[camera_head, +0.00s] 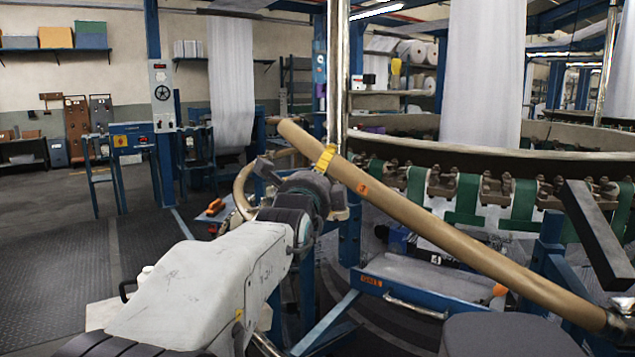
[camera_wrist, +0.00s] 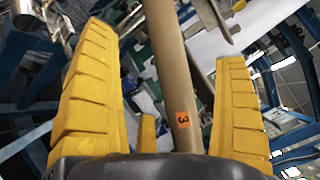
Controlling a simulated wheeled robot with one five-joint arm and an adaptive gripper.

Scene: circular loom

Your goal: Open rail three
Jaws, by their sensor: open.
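Rail three is a long tan tube (camera_head: 440,232) with an orange label marked 3. It slants from the upper left down to the right in front of the loom. My gripper (camera_head: 326,158) is at the upper left part of the rail, close to the label; much of it is hidden behind my wrist. I cannot tell whether the palm touches the rail.
A vertical metal post (camera_head: 338,70) stands just behind my gripper. The loom ring (camera_head: 450,150) with green bands lies behind the rail. A blue drawer (camera_head: 415,300) with a metal handle is below the rail. Open floor (camera_head: 60,260) lies at the left.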

